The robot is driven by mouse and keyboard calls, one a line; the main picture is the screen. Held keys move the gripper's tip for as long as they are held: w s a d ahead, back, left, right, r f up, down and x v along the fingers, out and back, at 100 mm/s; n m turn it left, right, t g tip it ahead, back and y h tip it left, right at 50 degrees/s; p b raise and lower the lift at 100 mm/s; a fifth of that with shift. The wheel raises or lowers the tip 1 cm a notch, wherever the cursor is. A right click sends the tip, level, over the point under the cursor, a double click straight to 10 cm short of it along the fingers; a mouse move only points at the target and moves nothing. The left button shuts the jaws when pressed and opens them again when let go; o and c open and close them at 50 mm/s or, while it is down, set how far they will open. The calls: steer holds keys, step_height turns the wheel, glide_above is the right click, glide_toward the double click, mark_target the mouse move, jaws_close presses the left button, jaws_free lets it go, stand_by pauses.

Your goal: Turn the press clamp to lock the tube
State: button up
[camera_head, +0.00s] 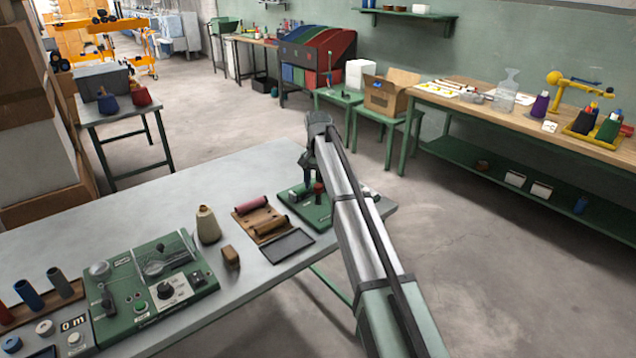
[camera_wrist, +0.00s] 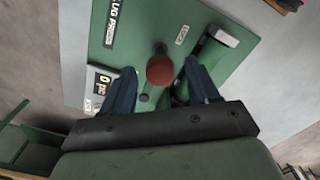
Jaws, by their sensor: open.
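A green fixture plate (camera_head: 322,215) lies near the right end of the grey table and fills much of the wrist view (camera_wrist: 128,45). A round red knob (camera_wrist: 160,70) stands up from it; it also shows in the head view (camera_head: 319,187). A dark lever with a pale end (camera_wrist: 221,37) lies on the plate to the right of the knob. I cannot tell which part is the press clamp, and no tube is clear on the fixture. My gripper (camera_wrist: 161,73) is open above the plate, its blue fingers either side of the knob in the picture, with gaps. Contact is not visible.
A wooden rack (camera_head: 246,222) with a dark red and a brown tube, and a black tray (camera_head: 287,246), lie left of the fixture. The table's back left is clear.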

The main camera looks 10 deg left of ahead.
jaws_close()
stand_by(0.5)
